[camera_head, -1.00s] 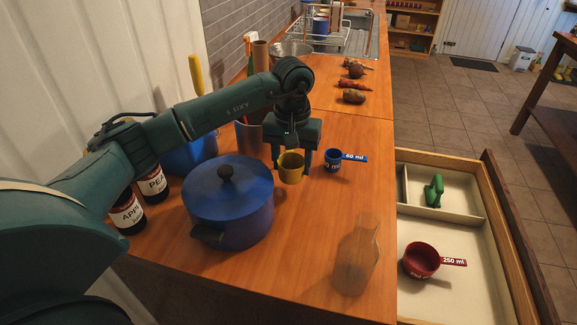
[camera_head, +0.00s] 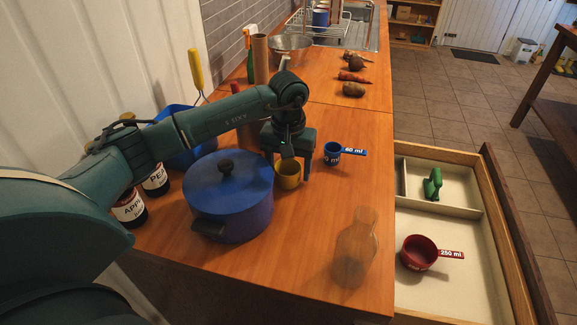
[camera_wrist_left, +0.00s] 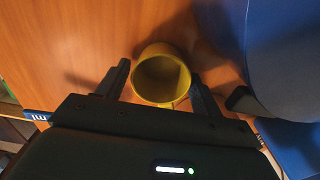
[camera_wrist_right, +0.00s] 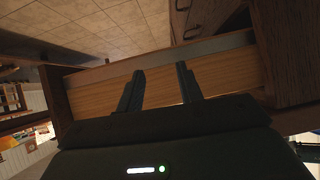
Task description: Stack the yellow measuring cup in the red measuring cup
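The yellow measuring cup (camera_head: 288,176) is on the wooden counter, right of the blue pot; it also shows in the left wrist view (camera_wrist_left: 161,78), opening toward the camera. My left gripper (camera_head: 287,165) is above and around it, one finger on each side, with slim gaps visible. My left fingers (camera_wrist_left: 160,75) look open. The red measuring cup (camera_head: 419,253), labelled 250 ml, sits in the open drawer with its handle pointing right. My right gripper (camera_wrist_right: 160,72) is open and empty over a wooden drawer edge; it is not in the head view.
A blue lidded pot (camera_head: 228,200) is close left of the yellow cup. A blue 60 ml cup (camera_head: 332,153) is to its right. A transparent bottle (camera_head: 356,252) stands near the counter's edge. A green object (camera_head: 432,185) lies in the drawer's back compartment (camera_head: 460,210). Vegetables lie farther back.

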